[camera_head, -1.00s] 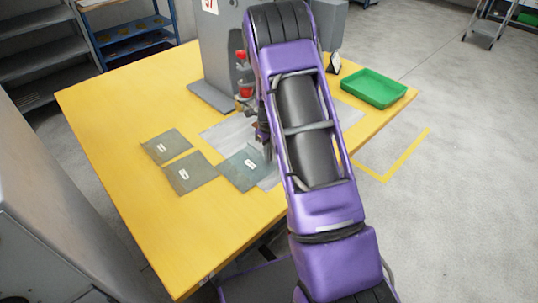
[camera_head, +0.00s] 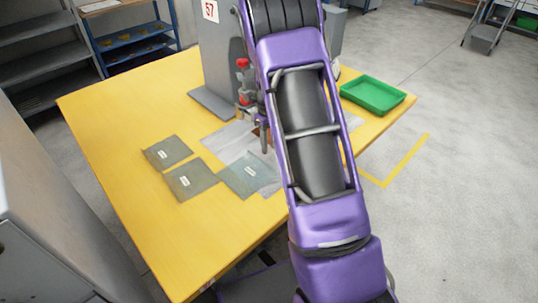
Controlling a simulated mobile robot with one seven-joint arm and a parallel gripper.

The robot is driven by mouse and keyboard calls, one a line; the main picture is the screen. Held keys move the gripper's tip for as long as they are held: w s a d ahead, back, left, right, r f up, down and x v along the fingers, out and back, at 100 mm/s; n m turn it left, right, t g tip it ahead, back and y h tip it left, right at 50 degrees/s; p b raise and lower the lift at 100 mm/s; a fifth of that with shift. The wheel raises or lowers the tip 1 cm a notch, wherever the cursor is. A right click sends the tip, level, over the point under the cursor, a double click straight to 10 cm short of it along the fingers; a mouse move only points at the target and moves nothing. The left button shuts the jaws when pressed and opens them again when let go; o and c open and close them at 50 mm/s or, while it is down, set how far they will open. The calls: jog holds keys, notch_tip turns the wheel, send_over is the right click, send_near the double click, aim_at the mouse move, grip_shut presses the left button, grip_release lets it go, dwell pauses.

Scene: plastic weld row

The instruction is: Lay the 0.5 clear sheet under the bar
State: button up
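Three greenish clear sheets with small white labels lie on the yellow table: a far left sheet (camera_head: 167,152), a near left sheet (camera_head: 190,180) and a right sheet (camera_head: 247,175). The label print is too small to read, so I cannot tell which is the 0.5 sheet. The right sheet lies partly over a pale grey plate (camera_head: 222,140). My gripper (camera_head: 264,147) shows only in part beside my purple arm, close to the right sheet's far right corner. I cannot tell whether its fingers are apart. The bar is not clearly visible; my arm covers much of the machine.
A grey machine (camera_head: 218,60) with a red-topped part (camera_head: 243,66) stands at the table's back. A green tray (camera_head: 373,96) sits at the right corner. The yellow table (camera_head: 120,125) is clear at left and front.

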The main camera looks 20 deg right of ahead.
jog(key=shift+r, duration=2.25)
